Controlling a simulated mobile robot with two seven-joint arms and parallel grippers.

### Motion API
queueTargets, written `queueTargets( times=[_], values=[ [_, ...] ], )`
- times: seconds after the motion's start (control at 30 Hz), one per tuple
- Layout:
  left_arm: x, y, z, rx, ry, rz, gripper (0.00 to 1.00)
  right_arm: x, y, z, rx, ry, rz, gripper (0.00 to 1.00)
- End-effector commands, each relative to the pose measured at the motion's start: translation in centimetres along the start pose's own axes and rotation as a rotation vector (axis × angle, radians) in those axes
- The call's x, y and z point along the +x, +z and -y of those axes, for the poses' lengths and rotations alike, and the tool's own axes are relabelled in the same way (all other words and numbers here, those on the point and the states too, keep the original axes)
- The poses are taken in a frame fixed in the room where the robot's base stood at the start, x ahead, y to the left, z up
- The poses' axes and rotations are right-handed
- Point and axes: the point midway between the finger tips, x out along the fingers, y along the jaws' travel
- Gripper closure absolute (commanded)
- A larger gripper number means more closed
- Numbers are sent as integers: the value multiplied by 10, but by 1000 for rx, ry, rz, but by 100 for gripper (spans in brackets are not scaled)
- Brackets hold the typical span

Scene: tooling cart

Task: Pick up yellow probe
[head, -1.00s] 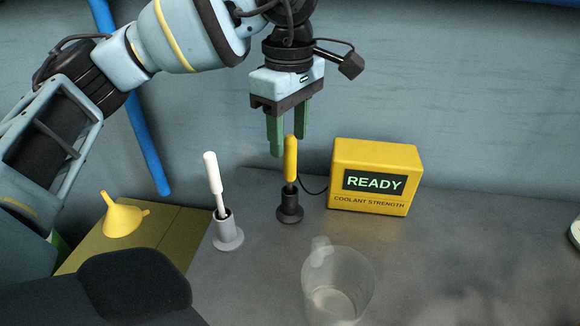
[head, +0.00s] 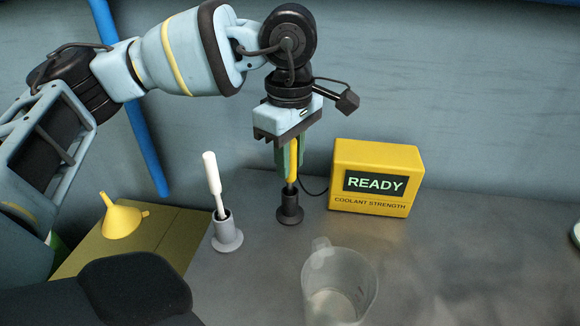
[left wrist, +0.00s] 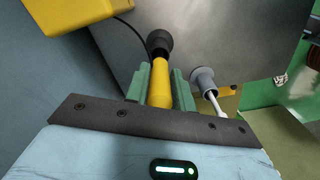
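The yellow probe (head: 293,165) stands upright in a dark round holder (head: 289,210) on the grey cart top. My left gripper (head: 290,166) points down over it, with its green fingers on either side of the yellow handle. In the left wrist view the handle (left wrist: 160,85) lies between the two fingers (left wrist: 160,88), with what look like narrow gaps beside it. The gripper looks open around the probe. The probe's lower end is hidden in the holder (left wrist: 159,42). My right gripper is not in view.
A white probe (head: 212,175) leans in a grey holder (head: 228,237) to the left. A yellow box reading READY (head: 376,178) stands close on the right. A clear jug (head: 340,285) is in front, and a yellow funnel (head: 122,218) sits at left.

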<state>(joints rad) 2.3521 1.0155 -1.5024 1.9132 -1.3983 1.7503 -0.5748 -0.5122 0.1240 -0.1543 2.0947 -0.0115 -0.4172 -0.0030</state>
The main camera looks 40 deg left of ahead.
Motion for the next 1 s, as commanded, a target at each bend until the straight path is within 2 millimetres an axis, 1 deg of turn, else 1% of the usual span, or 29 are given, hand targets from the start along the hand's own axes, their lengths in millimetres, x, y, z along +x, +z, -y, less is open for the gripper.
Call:
queueTargets(
  times=[0.03, 0.17, 0.47, 0.57, 0.67, 0.8, 1.0],
  values=[
    [0, 0, 0, 0, 0, 0, 83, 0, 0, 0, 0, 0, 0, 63],
    [0, 0, 0, 0, 0, 0, 100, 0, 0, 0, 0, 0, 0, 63],
    [-3, 0, 0, 0, 1, 1, 100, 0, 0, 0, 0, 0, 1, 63],
    [-13, 0, -1, 0, 2, 1, 100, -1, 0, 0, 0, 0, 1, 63],
    [-30, 1, -1, 0, 4, 1, 100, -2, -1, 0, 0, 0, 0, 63],
    [-58, 1, -1, 0, 3, 2, 100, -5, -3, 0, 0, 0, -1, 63],
    [-88, 1, -1, 0, 1, 1, 100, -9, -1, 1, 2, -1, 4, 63]
  ],
)
